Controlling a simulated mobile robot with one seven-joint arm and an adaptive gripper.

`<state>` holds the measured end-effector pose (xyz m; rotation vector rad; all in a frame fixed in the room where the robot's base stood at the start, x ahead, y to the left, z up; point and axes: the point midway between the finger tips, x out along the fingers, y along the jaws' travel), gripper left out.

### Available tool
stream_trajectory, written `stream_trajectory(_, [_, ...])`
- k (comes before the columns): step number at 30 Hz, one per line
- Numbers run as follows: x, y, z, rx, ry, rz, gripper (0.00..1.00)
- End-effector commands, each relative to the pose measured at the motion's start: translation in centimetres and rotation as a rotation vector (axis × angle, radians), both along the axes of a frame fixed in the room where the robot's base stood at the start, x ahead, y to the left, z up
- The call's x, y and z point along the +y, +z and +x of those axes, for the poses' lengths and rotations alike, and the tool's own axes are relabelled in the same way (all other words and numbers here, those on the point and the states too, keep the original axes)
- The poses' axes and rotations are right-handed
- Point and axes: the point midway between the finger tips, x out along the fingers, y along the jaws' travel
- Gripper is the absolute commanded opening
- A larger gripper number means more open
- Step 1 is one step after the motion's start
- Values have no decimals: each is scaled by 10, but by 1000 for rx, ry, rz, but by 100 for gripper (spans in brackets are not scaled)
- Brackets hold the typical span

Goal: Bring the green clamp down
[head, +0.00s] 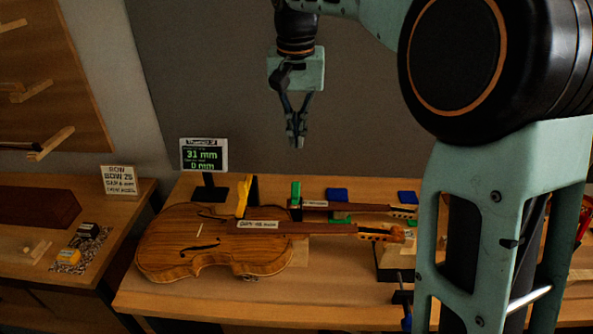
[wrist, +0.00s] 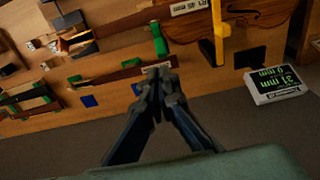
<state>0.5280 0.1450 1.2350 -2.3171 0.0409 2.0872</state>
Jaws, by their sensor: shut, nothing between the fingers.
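The green clamp (head: 296,192) stands upright by the violin's neck, to the right of the yellow clamp (head: 243,197). In the wrist view the green clamp (wrist: 159,40) shows just beyond my fingertips, with the yellow clamp (wrist: 218,38) to its right. My gripper (head: 297,143) is shut and empty, pointing down in the air above the bench's back edge. The head view shows a clear gap between its fingertips and the green clamp's top. In the wrist view my gripper (wrist: 159,72) has its fingertips together. The violin (head: 200,240) lies on the bench, its neck pointing right.
A display (head: 204,155) reading 31 mm and 0 mm stands behind the violin. A second neck piece (head: 345,206) lies behind the violin's neck, near blue and green blocks. A side bench (head: 110,215) stands at left. My arm covers the bench's right part.

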Motion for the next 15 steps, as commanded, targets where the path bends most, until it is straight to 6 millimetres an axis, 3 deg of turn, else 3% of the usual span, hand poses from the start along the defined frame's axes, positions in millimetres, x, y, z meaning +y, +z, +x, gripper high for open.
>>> stream_trajectory(7, [0, -13, 1, 2, 0, -1, 0])
stream_trajectory(15, [-1, -66, 6, 4, 0, -1, 0])
